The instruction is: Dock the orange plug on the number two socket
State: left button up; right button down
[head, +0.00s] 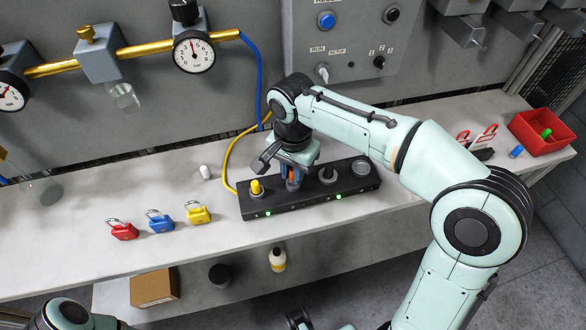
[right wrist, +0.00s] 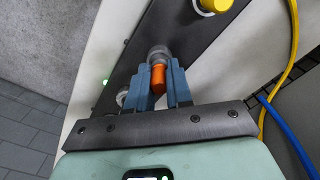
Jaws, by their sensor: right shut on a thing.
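The black socket strip (head: 310,198) lies on the bench with a row of round sockets. A yellow plug (head: 256,187) stands in its left-end socket and also shows in the right wrist view (right wrist: 213,5). My right gripper (head: 291,174) is over the second position from the left, its blue fingers closed around the orange plug (head: 292,184). In the right wrist view the orange plug (right wrist: 158,77) sits between the fingertips, at a grey socket ring (right wrist: 158,54). I cannot tell how deep it sits. The two right sockets (head: 328,176) look empty. Number labels are not readable. My left gripper is out of view.
Red (head: 123,230), blue (head: 160,221) and yellow (head: 198,212) padlocks stand left of the strip. A white piece (head: 205,172) and a yellow cable (head: 230,165) lie behind. A red bin (head: 541,132) is at the far right. The front bench top is clear.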

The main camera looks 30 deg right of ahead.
jog(key=shift+f+b, duration=0.45)
jog(key=shift+f, duration=0.3)
jog(key=shift+r, duration=0.2)
jog(key=shift+r+p, duration=0.7)
jog(key=shift+p, duration=0.1)
dwell(0.4)
jog(key=shift+f+b, duration=0.45)
jog(key=shift+f, duration=0.45)
jog(key=c, duration=1.3)
grip_release()
